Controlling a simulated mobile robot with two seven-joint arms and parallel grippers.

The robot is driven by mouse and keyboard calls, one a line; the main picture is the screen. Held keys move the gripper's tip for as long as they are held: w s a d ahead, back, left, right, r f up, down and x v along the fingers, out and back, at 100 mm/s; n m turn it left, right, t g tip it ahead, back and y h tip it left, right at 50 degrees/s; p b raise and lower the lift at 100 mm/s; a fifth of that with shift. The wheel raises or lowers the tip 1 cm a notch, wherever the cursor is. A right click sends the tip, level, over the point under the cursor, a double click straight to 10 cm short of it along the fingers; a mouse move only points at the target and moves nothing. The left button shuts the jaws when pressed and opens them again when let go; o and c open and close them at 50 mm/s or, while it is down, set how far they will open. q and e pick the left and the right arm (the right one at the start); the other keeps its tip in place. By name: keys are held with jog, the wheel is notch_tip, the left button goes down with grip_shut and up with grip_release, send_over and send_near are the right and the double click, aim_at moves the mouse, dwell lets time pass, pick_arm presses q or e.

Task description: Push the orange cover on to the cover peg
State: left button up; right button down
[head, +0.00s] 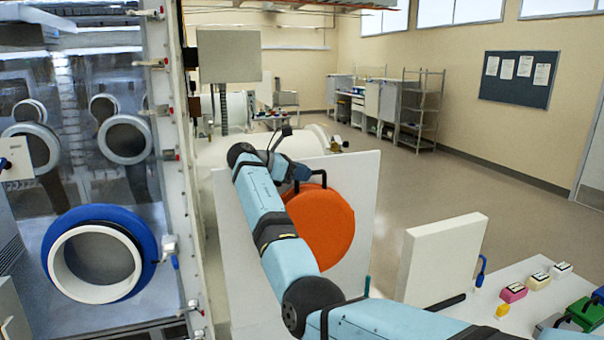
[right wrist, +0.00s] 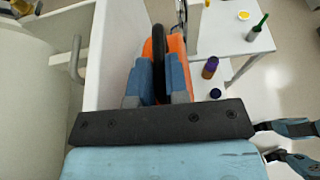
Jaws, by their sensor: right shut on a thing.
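The orange cover (head: 325,228) is a round disc with a black handle (head: 323,177) near its top. It hangs upright in front of a white panel (head: 230,215). My right gripper (head: 302,186) is shut on the handle. In the right wrist view, the blue fingers (right wrist: 159,85) close on the black handle (right wrist: 158,45), with the orange cover (right wrist: 178,46) showing almost edge-on beside it. I see no cover peg in either view. I cannot tell whether the cover touches the panel.
A glovebox with a blue-ringed port (head: 150,245) stands at the left. A white table (head: 480,295) at the lower right holds an upright white board (head: 440,262) and several small coloured items. A white cylinder (head: 215,150) lies behind the panel. The floor beyond is clear.

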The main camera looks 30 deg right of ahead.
jog(key=shift+w, duration=0.15)
jog(key=c, duration=1.1)
grip_release()
jog(key=shift+o, duration=0.2)
jog(key=shift+f, duration=0.1)
jog(key=shift+a, duration=0.15)
